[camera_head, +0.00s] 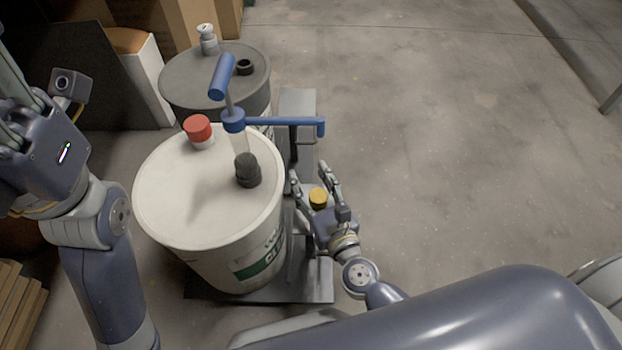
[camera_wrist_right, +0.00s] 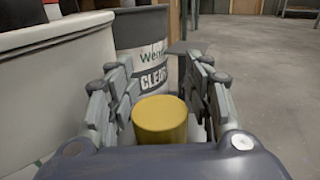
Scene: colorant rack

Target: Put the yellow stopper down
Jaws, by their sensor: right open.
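The yellow stopper (camera_head: 318,197) sits between the spread fingers of my right gripper (camera_head: 313,182), to the right of the white drum. In the right wrist view the stopper (camera_wrist_right: 160,119) stands upright between the two fingers of the right gripper (camera_wrist_right: 165,90), with a gap seen beside it. What it rests on is mostly hidden by the gripper.
The white drum (camera_head: 180,215) carries a red cap (camera_head: 198,129), a black fitting (camera_head: 247,170) and a blue-handled pump (camera_head: 234,120). A grey drum (camera_head: 200,80) stands behind. A grey stand (camera_head: 300,105) rises right of the drums. The floor (camera_head: 450,150) at right is clear.

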